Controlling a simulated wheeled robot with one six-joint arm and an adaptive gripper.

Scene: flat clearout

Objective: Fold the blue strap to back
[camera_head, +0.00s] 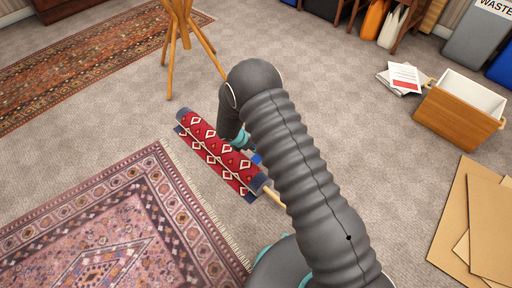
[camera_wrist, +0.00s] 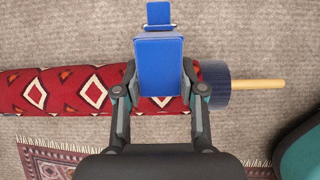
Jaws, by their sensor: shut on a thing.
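The blue strap (camera_wrist: 158,66) is between the two fingers of my gripper (camera_wrist: 159,78) in the wrist view, with a narrower blue end above it across a small gap. In the head view a bit of the strap (camera_head: 257,158) shows beside my gripper (camera_head: 244,146), mostly hidden by my arm. The strap stands over a red rolled rug (camera_wrist: 66,90) with white diamonds, which also lies on the floor in the head view (camera_head: 208,146). The roll has a dark blue end (camera_wrist: 217,86) and a wooden pole (camera_wrist: 258,84) sticking out of it.
A flat patterned rug (camera_head: 110,225) lies close to the roll. A wooden stand (camera_head: 182,35) is behind it. A wooden crate (camera_head: 445,112), papers (camera_head: 402,78) and cardboard sheets (camera_head: 490,225) lie to the right. Carpet between them is clear.

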